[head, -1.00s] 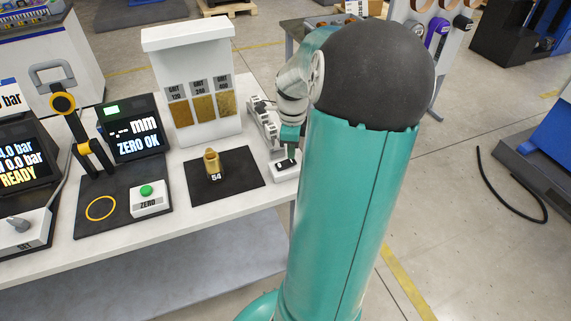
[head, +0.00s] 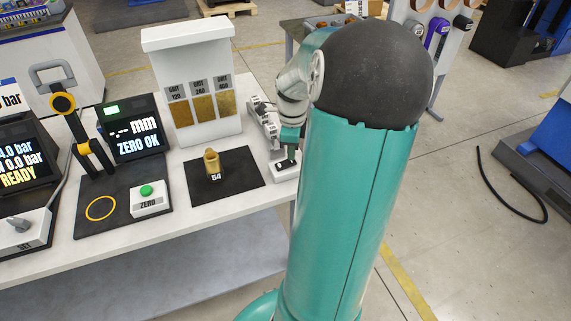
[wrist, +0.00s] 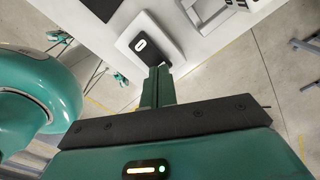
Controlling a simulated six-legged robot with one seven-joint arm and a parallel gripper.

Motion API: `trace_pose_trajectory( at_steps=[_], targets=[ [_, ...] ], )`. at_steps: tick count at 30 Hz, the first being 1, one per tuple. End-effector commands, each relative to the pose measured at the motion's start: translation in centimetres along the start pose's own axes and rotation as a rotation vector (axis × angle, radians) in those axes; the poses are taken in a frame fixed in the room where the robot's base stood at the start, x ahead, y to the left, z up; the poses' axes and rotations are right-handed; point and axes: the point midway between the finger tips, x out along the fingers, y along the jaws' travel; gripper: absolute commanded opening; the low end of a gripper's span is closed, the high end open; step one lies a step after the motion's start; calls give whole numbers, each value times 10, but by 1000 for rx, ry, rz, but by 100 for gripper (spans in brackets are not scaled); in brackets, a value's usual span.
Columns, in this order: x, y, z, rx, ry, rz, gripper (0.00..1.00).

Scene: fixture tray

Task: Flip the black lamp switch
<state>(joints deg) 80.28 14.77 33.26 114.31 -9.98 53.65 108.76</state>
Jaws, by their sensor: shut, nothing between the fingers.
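The black lamp switch is a dark rocker (wrist: 151,42) with a white mark, set in a white box (wrist: 125,42) in the wrist view. In the head view the white box (head: 283,176) sits at the right end of the white bench, and the black rocker is partly hidden by my gripper. My gripper (wrist: 159,68) is shut and empty. Its fingertips are at the rocker's near end in the wrist view; I cannot tell whether they touch it. In the head view my gripper (head: 289,153) is just above the box.
A dark mat (head: 238,181) with a brass fitting (head: 212,163) lies left of the switch box. A grey-white fixture (head: 263,122) stands behind it. A white grit sample stand (head: 190,45) is further back. The bench's right edge is close to the box.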

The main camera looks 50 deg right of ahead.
Motion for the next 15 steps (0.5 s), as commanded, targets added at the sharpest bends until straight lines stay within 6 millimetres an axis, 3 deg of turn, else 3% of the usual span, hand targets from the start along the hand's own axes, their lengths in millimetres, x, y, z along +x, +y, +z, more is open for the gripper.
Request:
trace_pose_trajectory(
  at_steps=[15],
  targets=[
    [7,0,0,0,0,1,0]
  ],
)
